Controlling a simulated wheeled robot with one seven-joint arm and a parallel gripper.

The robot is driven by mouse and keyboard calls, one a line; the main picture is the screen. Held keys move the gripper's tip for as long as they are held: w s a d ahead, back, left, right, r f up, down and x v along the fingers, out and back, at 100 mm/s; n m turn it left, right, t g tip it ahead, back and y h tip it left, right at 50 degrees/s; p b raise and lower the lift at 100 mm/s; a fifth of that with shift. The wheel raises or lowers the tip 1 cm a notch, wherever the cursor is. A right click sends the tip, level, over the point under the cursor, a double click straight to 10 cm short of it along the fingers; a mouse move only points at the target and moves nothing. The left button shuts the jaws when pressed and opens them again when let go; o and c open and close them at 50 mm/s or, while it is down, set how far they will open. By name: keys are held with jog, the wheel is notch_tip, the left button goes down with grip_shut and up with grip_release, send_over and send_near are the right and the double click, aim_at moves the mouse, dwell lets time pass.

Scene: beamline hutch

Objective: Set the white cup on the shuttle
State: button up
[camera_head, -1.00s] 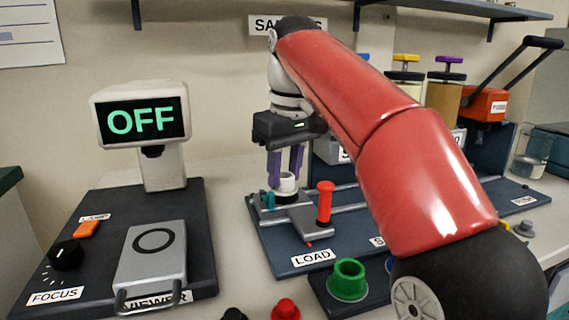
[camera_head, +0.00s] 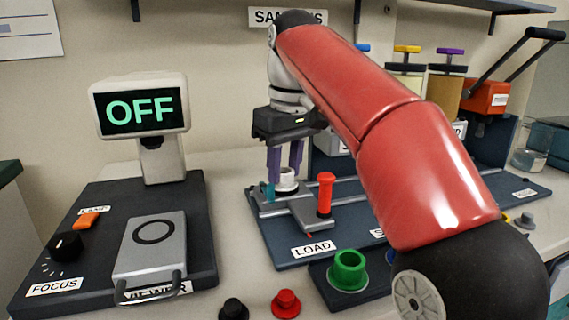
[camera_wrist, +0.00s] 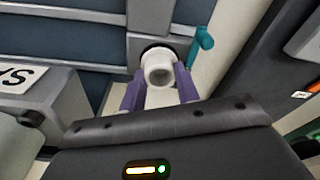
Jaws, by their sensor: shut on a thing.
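The white cup (camera_head: 287,180) is upright between the purple fingers of my gripper (camera_head: 285,170), which is shut on it. The cup is at the grey shuttle (camera_head: 308,210), over its left end near the teal clamp piece (camera_head: 267,191). In the wrist view the white cup (camera_wrist: 159,68) sits between the purple fingers, above a dark round seat on the grey shuttle (camera_wrist: 152,18). I cannot tell whether its base touches the seat. The teal piece (camera_wrist: 202,44) stands just right of the cup there.
A red handle (camera_head: 325,195) stands on the shuttle, right of my gripper. The shuttle is on a dark rail base marked LOAD (camera_head: 283,249). A green ring cup (camera_head: 348,268) is in front. The viewer with its OFF screen (camera_head: 140,114) stands at left.

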jog(key=shift+f, duration=0.25)
jog(key=o, duration=1.1)
